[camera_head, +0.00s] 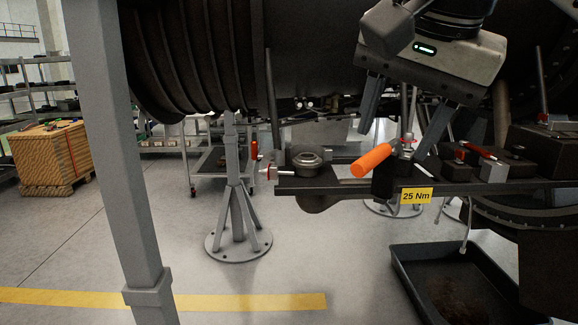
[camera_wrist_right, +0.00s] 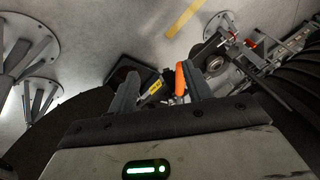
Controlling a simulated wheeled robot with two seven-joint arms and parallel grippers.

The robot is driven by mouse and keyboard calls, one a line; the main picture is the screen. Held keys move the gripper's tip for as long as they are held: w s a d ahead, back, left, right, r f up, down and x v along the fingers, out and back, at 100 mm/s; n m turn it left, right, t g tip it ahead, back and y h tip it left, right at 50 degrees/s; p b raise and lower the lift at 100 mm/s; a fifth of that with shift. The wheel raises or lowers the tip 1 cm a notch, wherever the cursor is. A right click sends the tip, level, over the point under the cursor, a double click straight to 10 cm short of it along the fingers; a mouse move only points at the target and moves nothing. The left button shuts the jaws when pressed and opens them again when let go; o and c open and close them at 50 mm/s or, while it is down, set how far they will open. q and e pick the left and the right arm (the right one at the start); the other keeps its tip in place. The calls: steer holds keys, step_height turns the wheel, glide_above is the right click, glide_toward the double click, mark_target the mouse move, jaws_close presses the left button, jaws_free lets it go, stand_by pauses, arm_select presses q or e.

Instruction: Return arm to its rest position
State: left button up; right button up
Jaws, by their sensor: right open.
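My right gripper (camera_head: 394,138) hangs from the upper right in the head view, its two fingers spread apart with nothing held between them. Just below and between the fingertips is an orange handle (camera_head: 372,160) at a fitting on the dark bracket (camera_head: 330,188) under the engine. I cannot tell whether a finger touches it. In the right wrist view the open fingers (camera_wrist_right: 162,72) flank the orange handle (camera_wrist_right: 180,78), which lies beyond them. My left gripper is not in view.
A yellow "25 Nm" label (camera_head: 416,196) marks the bracket's edge. The dark engine casing (camera_head: 195,55) is close behind and above. Red-handled parts (camera_head: 478,151) and dark blocks sit at right. A black drip tray (camera_head: 450,280) and grey stand (camera_head: 238,215) are on the floor. Open floor lies front-left.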

steer(key=w+a+f+n+t+y, duration=0.1)
steer(key=w+a+f+n+y, duration=0.2)
steer(key=f, duration=0.7)
steer(key=w+a+f+n+y, duration=0.1)
steer(key=a+f+y, duration=0.3)
steer(key=f, duration=0.7)
steer(key=w+a+f+n+t+y, duration=0.1)
steer(key=w+a+f+n+y, duration=0.3)
steer(key=f, duration=0.6)
steer(key=s+d+f+t+h, duration=0.1)
steer(key=s+d+f+h, duration=0.15)
steer(key=f, duration=0.25)
steer(key=s+d+f+m+t+h, duration=0.1)
steer(key=s+d+f, duration=0.15)
steer(key=f, duration=0.25)
steer(key=s+d+f+t+h, duration=0.1)
steer(key=s+f, duration=0.2)
steer(key=f, duration=0.2)
steer(key=s+d+f+n+h, duration=0.1)
steer(key=s+d+f+h, duration=0.1)
steer(key=s+d+f, duration=0.2)
steer(key=s+d+f+n+h, duration=0.1)
steer(key=s+d+f, duration=0.3)
steer(key=s, duration=0.4)
steer(key=shift+s+d+f+h, duration=0.35)
steer(key=shift+s+h, duration=0.05)
steer(key=shift+h, duration=0.25)
